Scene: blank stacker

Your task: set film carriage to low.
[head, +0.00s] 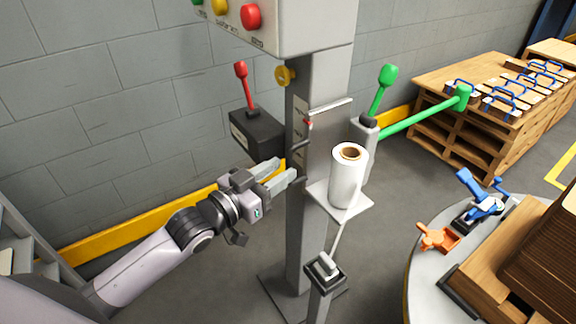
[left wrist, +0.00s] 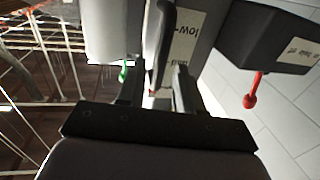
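The film carriage carries a white film roll (head: 345,182) on a light plate (head: 325,194) at the right side of the grey mast (head: 298,240). A small red mark (head: 309,123) and a dark curved handle (head: 300,146) show on the mast's face above the plate. My left gripper (head: 286,170) is at the mast's left edge, just below that handle, fingers apart. In the left wrist view, the dark handle (left wrist: 166,40) lies ahead of the open fingers (left wrist: 157,82), beside a label reading "low" (left wrist: 187,32). I cannot tell whether they touch. My right gripper is out of view.
A dark box with a red lever (head: 241,72) is left of the mast. A green lever (head: 387,76) and green bar (head: 425,118) stand at the right. A post (head: 323,275) is in front. A round table (head: 425,275) holds clamps and a wooden load.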

